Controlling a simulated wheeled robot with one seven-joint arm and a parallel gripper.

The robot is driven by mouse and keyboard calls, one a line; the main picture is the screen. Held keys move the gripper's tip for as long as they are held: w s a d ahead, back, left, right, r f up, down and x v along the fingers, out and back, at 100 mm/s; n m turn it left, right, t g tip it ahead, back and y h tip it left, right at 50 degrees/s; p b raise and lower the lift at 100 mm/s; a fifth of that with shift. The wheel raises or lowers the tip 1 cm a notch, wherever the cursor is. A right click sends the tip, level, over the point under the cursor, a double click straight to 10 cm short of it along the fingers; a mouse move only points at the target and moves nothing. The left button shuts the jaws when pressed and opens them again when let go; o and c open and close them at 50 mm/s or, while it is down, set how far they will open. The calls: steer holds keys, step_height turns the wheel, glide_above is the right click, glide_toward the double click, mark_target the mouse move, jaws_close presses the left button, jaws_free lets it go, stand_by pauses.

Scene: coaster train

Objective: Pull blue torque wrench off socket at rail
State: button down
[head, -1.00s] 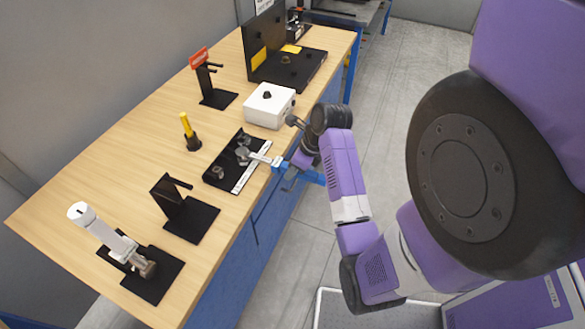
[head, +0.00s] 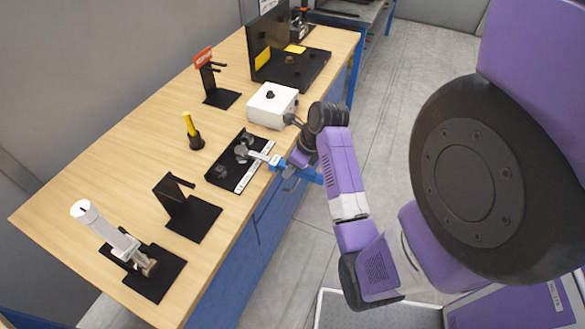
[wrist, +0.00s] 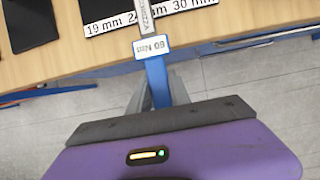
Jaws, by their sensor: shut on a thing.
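The torque wrench has a grey head (head: 242,152) and shaft and a blue handle (head: 311,176). Its head is over the middle of the black socket rail (head: 216,181), and its shaft crosses the white label strip. Whether the head still touches the middle socket cannot be told. My gripper (head: 290,168) is shut on the blue handle, just off the bench's front edge. In the wrist view, the blue handle (wrist: 158,82) runs between my fingers. Its "60 Nm" tag shows, and the shaft covers part of the "24 mm" mark. The wrench head is out of that view.
Two dark sockets (head: 220,171) (head: 247,138) stand on the rail beside the wrench head. A white box (head: 272,106) stands close behind my gripper. A black stand (head: 188,210) is nearer, and a yellow-handled tool (head: 189,124) stands beyond the rail. Open floor lies right of the bench.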

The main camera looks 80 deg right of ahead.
mark_target(279, 161)
steer(key=shift+w+d+r, duration=0.1)
steer(key=shift+w+d, duration=0.1)
steer(key=shift+w, duration=0.6)
steer(key=shift+w+d, duration=0.15)
steer(key=shift+w, duration=0.6)
steer(key=shift+r, duration=1.15)
stand_by(0.7)
steer(key=shift+r, duration=2.8)
